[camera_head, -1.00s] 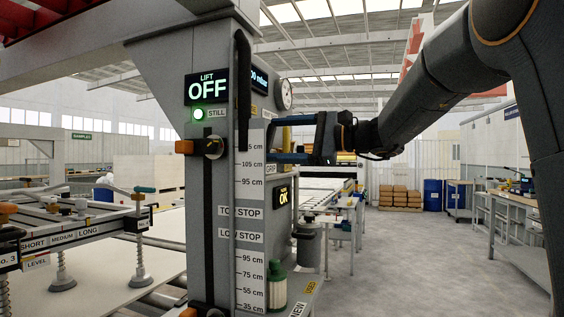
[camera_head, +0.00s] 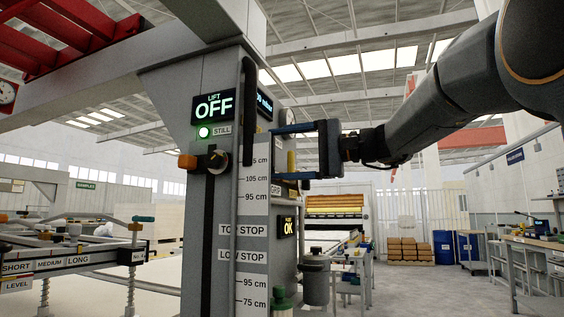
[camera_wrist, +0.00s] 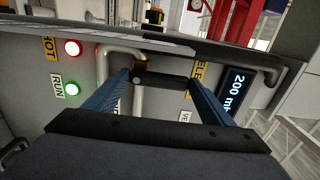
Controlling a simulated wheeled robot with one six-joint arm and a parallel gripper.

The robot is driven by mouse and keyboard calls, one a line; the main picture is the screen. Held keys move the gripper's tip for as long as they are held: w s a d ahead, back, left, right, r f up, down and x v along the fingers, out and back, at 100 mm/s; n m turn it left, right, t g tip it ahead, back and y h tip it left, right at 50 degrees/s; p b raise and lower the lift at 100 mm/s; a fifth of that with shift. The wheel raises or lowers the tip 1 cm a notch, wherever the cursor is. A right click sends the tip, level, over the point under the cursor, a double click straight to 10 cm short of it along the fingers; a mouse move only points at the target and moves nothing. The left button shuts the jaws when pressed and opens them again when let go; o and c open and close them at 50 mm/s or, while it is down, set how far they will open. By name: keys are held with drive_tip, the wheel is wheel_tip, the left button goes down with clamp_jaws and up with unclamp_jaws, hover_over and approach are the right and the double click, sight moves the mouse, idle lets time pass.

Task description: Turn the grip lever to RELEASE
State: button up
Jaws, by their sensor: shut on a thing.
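The grip lever (camera_wrist: 165,81) shows in the wrist view as a short dark bar between my blue fingers, in front of the grey panel. My gripper (camera_wrist: 162,84) is shut on it, one finger at each end of the bar. A yellow label (camera_wrist: 199,76), partly hidden by the right finger, shows letters like "ELE". In the head view my gripper (camera_head: 277,152) reaches in from the right to the side of the grey column. The lever's contact is hard to see there. A GRIP label (camera_head: 276,188) sits just below the fingers.
The wrist view shows a lit red lamp (camera_wrist: 72,48), a green RUN lamp (camera_wrist: 72,90), a "200 m..." display (camera_wrist: 236,90) and a grey pipe (camera_wrist: 120,52) near the fingers. In the head view the LIFT OFF display (camera_head: 214,106) is on the column.

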drive_tip(key=shift+f, duration=0.1)
idle(0.3)
drive_tip(key=o, duration=1.5)
drive_tip(key=v, duration=0.7)
drive_tip(key=shift+s+d, duration=0.25)
drive_tip(key=shift+d, duration=0.1)
